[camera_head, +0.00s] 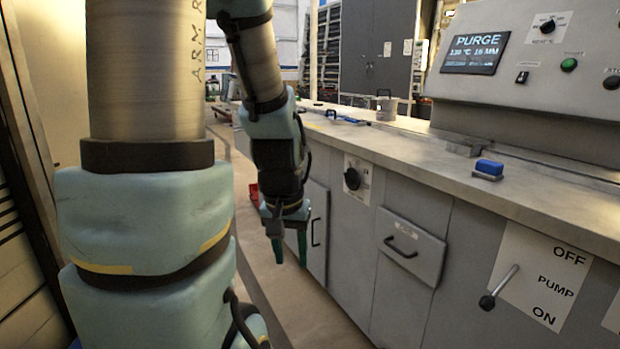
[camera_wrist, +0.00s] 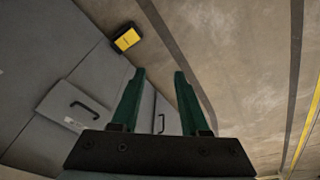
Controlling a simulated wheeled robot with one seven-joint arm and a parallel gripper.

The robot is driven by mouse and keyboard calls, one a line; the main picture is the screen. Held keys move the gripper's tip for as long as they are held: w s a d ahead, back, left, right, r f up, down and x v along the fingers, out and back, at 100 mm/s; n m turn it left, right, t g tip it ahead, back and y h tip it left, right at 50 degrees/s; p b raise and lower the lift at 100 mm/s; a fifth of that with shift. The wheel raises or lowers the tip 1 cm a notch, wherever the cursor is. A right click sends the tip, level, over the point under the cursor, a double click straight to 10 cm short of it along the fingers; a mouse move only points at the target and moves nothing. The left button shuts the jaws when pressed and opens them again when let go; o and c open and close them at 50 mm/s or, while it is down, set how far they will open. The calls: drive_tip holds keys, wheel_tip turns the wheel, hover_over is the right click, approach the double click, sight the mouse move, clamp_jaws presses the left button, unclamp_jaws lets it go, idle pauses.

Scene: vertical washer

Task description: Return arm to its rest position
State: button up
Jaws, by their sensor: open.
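My arm fills the left of the head view and bends down in front of the grey cabinets. My gripper (camera_head: 290,252) hangs at its end with green fingers pointing down, beside the cabinet fronts and above the floor. In the wrist view the two green fingers of my gripper (camera_wrist: 158,85) stand apart with nothing between them. The floor (camera_wrist: 235,60) shows beyond them.
A long counter (camera_head: 450,180) runs along the right, with a slightly protruding drawer (camera_head: 411,246), a pump lever (camera_head: 499,288) and a dial (camera_head: 352,179) on its front. A blue block (camera_head: 489,168) sits on top. A yellow-and-black item (camera_wrist: 126,38) is near the cabinet base.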

drive_tip(key=s+a+r+p, duration=0.1)
drive_tip(key=a+r+p, duration=0.2)
drive_tip(key=r+p, duration=1)
drive_tip(key=shift+r+n+g, duration=0.2)
drive_tip(key=shift+n+g, duration=0.1)
drive_tip(key=shift+n, duration=0.1)
